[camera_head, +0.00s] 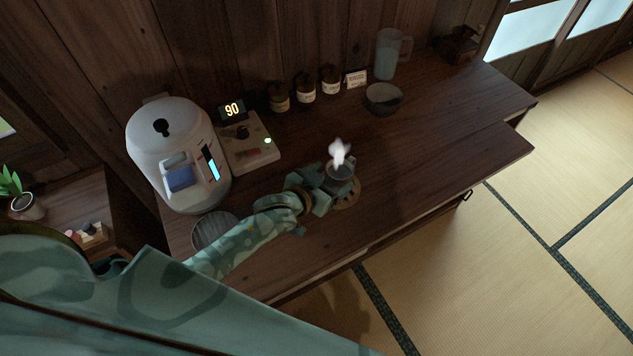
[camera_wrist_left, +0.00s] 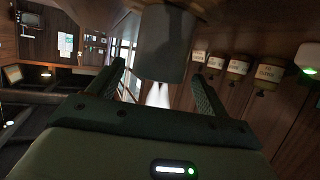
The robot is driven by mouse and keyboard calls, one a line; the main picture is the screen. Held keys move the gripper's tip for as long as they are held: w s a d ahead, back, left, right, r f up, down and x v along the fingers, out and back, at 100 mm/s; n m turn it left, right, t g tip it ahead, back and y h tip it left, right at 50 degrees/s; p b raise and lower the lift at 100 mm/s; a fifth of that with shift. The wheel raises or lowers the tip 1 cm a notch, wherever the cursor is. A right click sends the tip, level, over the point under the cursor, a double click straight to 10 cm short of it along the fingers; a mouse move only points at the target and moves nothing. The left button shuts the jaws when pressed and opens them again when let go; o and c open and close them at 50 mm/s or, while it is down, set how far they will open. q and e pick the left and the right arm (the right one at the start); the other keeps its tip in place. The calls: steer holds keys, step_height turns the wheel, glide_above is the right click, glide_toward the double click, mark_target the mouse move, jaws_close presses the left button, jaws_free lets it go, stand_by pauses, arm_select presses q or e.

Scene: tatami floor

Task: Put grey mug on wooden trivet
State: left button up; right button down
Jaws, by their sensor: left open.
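The grey mug (camera_head: 342,173), steaming, is over the wooden trivet (camera_head: 348,203) near the counter's front edge and appears to stand on it; its base contact is hidden. My left gripper (camera_head: 334,181) is at the mug's left side with its jaws open. In the left wrist view, which is upside down, the mug (camera_wrist_left: 162,45) is between the two spread fingers (camera_wrist_left: 157,72), with a visible gap on each side. My right gripper is not in view.
A white water boiler (camera_head: 170,140) and a control panel showing 90 (camera_head: 248,148) stand at left. Several jars (camera_head: 305,90), a dark bowl (camera_head: 383,98) and a clear pitcher (camera_head: 388,55) line the back. The counter (camera_head: 440,130) is clear at right.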

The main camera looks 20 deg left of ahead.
arm_select(q)
steer(key=p+v, duration=0.1)
steer(key=v, duration=0.6)
steer(key=shift+r, duration=0.1)
